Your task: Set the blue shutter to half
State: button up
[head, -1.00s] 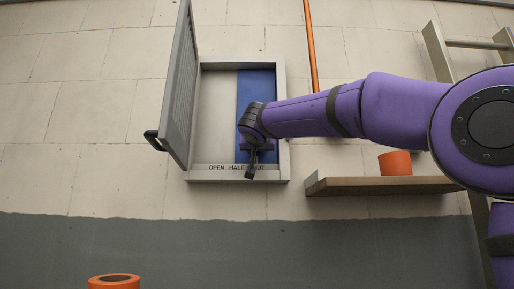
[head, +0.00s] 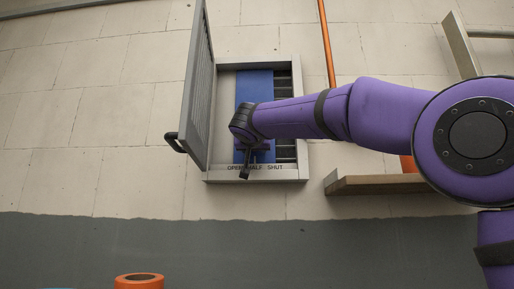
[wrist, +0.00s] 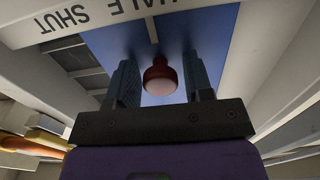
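The blue shutter (head: 254,90) stands near the middle of a shallow grey wall frame (head: 302,120). Dark slats (head: 284,88) show to its right and a plain pale panel to its left. The lettering OPEN, HALF, SHUT runs left to right along the lower edge, partly covered by my gripper. My gripper (head: 246,172) is in front of the shutter's lower part. In the wrist view, a red knob (wrist: 159,76) on the shutter sits centred between my two fingers (wrist: 161,85). Narrow gaps seem to show on both sides, so the fingers look open around it.
A grey louvred door (head: 197,90) with a dark handle (head: 174,143) stands swung open left of the frame. A wooden shelf (head: 375,185) is on the right. An orange pipe (head: 326,40) runs down the wall. An orange cylinder (head: 138,281) is at the bottom.

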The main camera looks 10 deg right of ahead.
jog(key=shift+o, duration=0.7)
jog(key=v, duration=1)
jog(key=shift+s, duration=0.4)
jog(key=shift+a, duration=0.1)
